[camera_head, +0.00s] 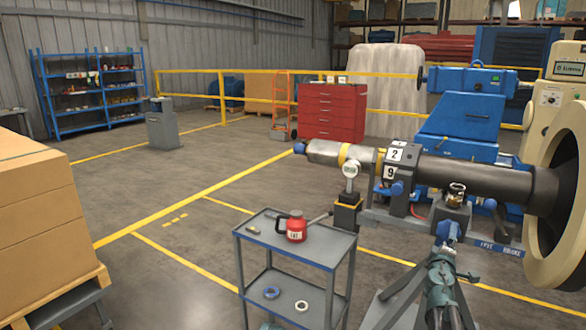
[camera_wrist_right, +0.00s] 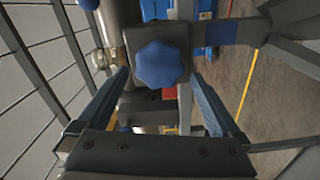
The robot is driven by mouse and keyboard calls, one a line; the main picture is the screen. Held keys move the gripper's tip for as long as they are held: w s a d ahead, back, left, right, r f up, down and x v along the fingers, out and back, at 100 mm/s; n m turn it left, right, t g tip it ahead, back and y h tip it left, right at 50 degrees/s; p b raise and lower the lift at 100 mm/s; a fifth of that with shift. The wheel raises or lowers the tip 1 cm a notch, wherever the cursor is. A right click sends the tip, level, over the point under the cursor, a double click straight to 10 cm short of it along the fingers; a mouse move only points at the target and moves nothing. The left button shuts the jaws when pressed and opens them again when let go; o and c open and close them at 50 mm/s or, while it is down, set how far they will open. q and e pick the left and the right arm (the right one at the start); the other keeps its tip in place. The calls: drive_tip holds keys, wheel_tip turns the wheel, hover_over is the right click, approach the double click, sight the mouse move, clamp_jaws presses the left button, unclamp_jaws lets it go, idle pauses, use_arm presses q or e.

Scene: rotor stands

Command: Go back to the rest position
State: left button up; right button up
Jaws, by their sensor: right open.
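My right gripper (camera_head: 445,250) reaches up from the bottom of the head view to the near side of the rotor stand (camera_head: 452,215). In the right wrist view the gripper (camera_wrist_right: 159,76) is open, its two blue-lined fingers wide apart. A blue lobed knob (camera_wrist_right: 161,65) on a dark block shows between the fingertips, with a gap on each side. No object is held in the jaws. My left gripper is not in view.
The long rotor shaft (camera_head: 440,170) lies over the stands, with a large cream disc (camera_head: 555,205) at right. A grey cart (camera_head: 295,245) with a red oil can (camera_head: 296,228) stands left of my right arm. Cardboard boxes (camera_head: 40,215) are at far left. Open floor lies between.

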drive_tip(key=x, duration=0.5)
drive_tip(key=shift+w+d, duration=0.15)
drive_tip(key=shift+w, duration=0.15)
drive_tip(key=shift+s+n, duration=0.25)
drive_tip(key=shift+n, duration=1.25)
drive_tip(key=n, duration=0.6)
drive_tip(key=shift+r, duration=0.1)
drive_tip(key=shift+v, duration=1.7)
